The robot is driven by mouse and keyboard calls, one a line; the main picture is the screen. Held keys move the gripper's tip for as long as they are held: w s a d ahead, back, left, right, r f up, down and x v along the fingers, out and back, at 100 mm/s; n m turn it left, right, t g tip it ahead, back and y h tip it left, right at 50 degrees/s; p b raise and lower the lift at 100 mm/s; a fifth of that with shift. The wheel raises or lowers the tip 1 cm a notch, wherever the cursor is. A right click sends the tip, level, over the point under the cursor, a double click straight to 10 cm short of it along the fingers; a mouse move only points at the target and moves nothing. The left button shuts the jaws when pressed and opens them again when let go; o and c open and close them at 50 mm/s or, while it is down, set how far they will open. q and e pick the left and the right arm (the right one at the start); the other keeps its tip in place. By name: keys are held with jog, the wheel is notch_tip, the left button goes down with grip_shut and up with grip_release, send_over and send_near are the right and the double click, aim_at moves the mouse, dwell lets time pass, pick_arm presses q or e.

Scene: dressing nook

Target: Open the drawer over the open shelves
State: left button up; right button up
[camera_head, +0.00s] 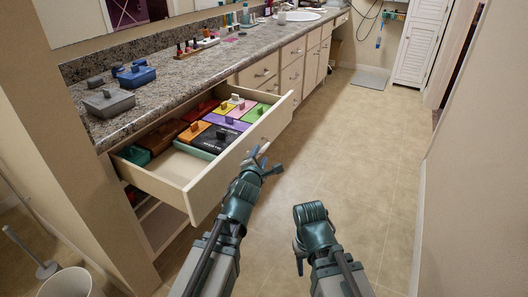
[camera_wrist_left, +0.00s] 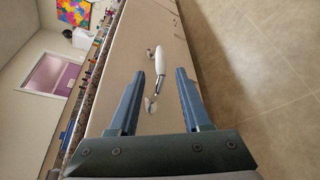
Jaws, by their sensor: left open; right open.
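The cream drawer (camera_head: 277,124) over the open shelves (camera_head: 160,222) stands pulled far out, with its inside showing. Its handle, a pale bar on metal posts, shows in the left wrist view (camera_wrist_left: 159,60). My left gripper (camera_head: 266,160) is at the drawer's front, close to the handle. In the left wrist view my left gripper (camera_wrist_left: 160,75) is open, its two fingers on either side of the handle's near end; I cannot tell whether they touch it. My right gripper (camera_head: 300,264) is open and empty over the floor, apart from the drawer, its fingers mostly hidden.
Several coloured lidded boxes (camera_head: 230,122) lie in the drawer. The granite counter (camera_head: 165,88) above bears a grey box (camera_head: 109,103), a blue box (camera_head: 136,76) and bottles. A white bin (camera_head: 68,283) stands at lower left. The tiled floor (camera_head: 350,165) to the right is clear up to the wall.

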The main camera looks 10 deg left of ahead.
pick_arm(q)
jog(key=shift+s+a+r, duration=0.15)
jog(key=shift+s+a, duration=0.05)
jog(key=shift+s, duration=0.25)
jog(key=shift+s+a+r, duration=0.1)
jog(key=shift+s+a, duration=0.1)
jog(key=shift+s, duration=0.2)
jog(key=shift+s+a, duration=0.1)
